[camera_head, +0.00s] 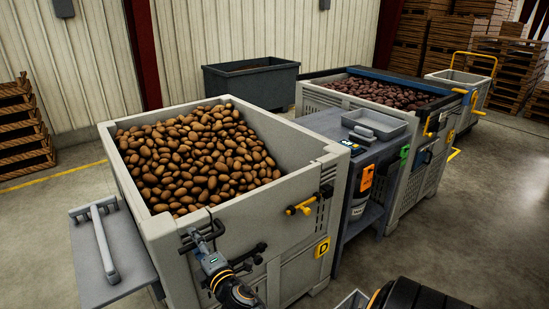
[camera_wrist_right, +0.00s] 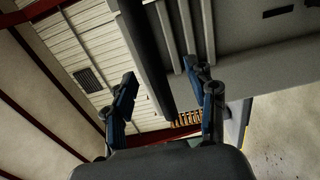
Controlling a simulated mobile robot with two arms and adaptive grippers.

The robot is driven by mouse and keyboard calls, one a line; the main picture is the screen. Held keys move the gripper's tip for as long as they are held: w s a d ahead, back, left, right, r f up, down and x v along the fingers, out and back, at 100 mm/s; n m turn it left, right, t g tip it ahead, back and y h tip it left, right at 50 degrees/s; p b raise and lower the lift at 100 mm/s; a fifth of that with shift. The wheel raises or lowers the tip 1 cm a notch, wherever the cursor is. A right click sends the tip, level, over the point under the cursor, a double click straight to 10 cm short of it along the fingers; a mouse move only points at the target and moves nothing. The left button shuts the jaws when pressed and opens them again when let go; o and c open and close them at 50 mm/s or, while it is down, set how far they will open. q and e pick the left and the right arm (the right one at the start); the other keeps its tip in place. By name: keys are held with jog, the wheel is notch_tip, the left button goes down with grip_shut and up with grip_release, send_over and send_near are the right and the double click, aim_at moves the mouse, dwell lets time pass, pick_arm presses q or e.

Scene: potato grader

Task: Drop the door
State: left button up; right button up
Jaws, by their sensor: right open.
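The grey bin (camera_head: 245,240) full of brown potatoes stands at the left centre, with its front door panel (camera_head: 285,262) upright. A yellow latch (camera_head: 303,207) sits on the front at upper right. A black handle bar (camera_head: 250,256) runs across the panel, partly hidden behind my right gripper. My right gripper (camera_head: 203,235) is open at the front's upper left corner. In the right wrist view its two fingers (camera_wrist_right: 165,103) stand apart, with a dark bar (camera_wrist_right: 150,60) between them; I cannot tell whether they touch it. My left gripper is not in view.
A grey side table (camera_head: 112,262) with a pale handle adjoins the bin's left. A grey stand (camera_head: 362,170) with a tray (camera_head: 383,128) is on the right, beside a second bin (camera_head: 408,195) of dark red potatoes. Open floor (camera_head: 480,220) lies at right.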

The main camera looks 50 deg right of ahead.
jog(key=shift+c, duration=0.4)
grip_shut()
jog(key=shift+s+a+f, duration=0.1)
jog(key=shift+s+f, duration=0.15)
jog(key=shift+s, duration=0.15)
jog(key=s+a+f+b, duration=0.1)
jog(key=s+f+b, duration=0.1)
jog(key=s, duration=0.4)
jog(key=s+a+f+b, duration=0.2)
jog(key=s+b, duration=0.2)
jog(key=s, duration=0.2)
jog(key=shift+s+f, duration=0.2)
jog(key=shift+f, duration=0.1)
dwell(0.4)
jog(key=shift+o, duration=1.4)
grip_release()
